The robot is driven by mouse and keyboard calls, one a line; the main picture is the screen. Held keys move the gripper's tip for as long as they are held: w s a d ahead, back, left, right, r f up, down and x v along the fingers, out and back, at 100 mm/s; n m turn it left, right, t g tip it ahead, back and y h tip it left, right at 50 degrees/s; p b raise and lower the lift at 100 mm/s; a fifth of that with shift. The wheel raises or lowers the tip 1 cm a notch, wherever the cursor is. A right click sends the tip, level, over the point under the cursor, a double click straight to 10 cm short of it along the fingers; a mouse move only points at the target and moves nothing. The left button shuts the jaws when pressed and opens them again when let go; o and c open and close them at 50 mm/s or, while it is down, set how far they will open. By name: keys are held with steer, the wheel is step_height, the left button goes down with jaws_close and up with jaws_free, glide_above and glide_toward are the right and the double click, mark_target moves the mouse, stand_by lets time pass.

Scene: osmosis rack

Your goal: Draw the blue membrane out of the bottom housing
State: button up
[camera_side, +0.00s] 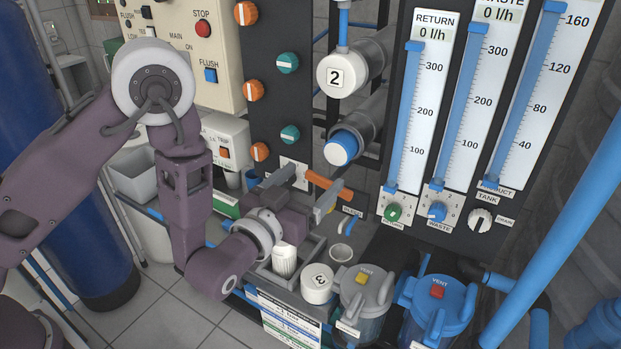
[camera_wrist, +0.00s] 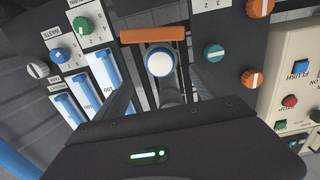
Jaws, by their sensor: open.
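The blue membrane (camera_side: 342,147) sits in the bottom housing (camera_side: 369,118); only its round end shows, white with a blue rim. In the wrist view the membrane (camera_wrist: 160,63) is roughly centred ahead of my gripper (camera_wrist: 160,88). In the side view my gripper (camera_side: 315,180) is open and empty, with its two grey fingers apart below and in front of the membrane. It does not touch the membrane. The rest of the membrane is hidden inside the housing.
An orange bar (camera_side: 330,187) lies below the membrane, close to my fingers. The housing above has a white cap marked 2 (camera_side: 335,76). A cap marked 3 (camera_side: 317,283) stands on the bench near a tray holding a white cartridge (camera_side: 284,262). Gauges (camera_side: 427,115) stand right.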

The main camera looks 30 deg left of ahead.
mark_target(335, 154)
steer(key=shift+w, duration=5.35)
steer(key=shift+c, duration=0.4)
steer(key=shift+r, duration=0.15)
steer(key=c, duration=1.7)
steer(key=shift+o, duration=0.2)
steer(key=s, duration=1)
steer(key=shift+s, duration=0.25)
steer(key=o, duration=1.7)
steer(key=shift+s, duration=0.1)
